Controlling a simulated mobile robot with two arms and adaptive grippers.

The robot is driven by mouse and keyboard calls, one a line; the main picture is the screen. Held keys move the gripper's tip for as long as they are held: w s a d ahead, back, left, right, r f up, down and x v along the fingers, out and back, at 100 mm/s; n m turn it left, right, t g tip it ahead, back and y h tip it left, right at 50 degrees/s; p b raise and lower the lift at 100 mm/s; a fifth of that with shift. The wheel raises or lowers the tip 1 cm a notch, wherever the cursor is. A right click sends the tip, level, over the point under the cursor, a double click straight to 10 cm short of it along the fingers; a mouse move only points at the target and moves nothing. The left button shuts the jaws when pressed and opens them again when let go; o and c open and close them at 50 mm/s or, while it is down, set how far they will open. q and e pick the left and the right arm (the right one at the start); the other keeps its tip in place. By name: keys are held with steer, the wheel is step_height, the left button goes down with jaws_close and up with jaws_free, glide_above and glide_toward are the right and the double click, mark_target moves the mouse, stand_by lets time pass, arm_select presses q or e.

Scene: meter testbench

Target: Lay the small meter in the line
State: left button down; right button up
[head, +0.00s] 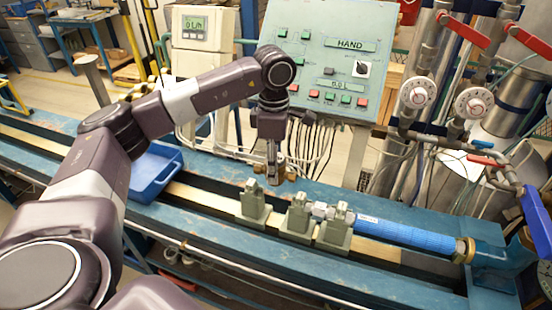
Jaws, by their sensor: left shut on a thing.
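My left gripper (273,158) points down above the bench and is shut on a small brass-coloured piece, which looks like the small meter (290,174). The fingers hide most of it; its ends show on both sides. It hangs in the air just behind and above the leftmost grey-green support (254,203). The line has two more supports, a middle one (297,214) and a right one (335,232). A metal fitting (320,210) sits at these two and joins a blue pipe (410,236) on the right. My right gripper is out of view.
A blue tray (150,192) stands on the bench at the left, partly behind my arm; its visible inside looks empty. A control panel (318,55) with buttons stands behind the bench. Pipes with red-handled valves (462,30) and round gauges (418,92) stand at the right.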

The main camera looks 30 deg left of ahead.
arm_select(q)
steer(key=shift+d+f, duration=0.1)
steer(key=shift+d, duration=0.1)
steer(key=shift+w+f, duration=0.1)
steer(key=shift+f, duration=0.15)
steer(key=f+b, duration=0.2)
steer(key=f, duration=0.1)
steer(key=f+b, duration=0.1)
steer(key=shift+a+f, duration=0.2)
steer(key=shift+a, duration=0.05)
steer(key=shift+f+b, duration=0.35)
steer(key=shift+f, duration=0.15)
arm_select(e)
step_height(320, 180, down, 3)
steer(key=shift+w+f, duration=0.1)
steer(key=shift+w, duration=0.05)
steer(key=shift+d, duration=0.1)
arm_select(q)
steer(key=shift+f, duration=0.2)
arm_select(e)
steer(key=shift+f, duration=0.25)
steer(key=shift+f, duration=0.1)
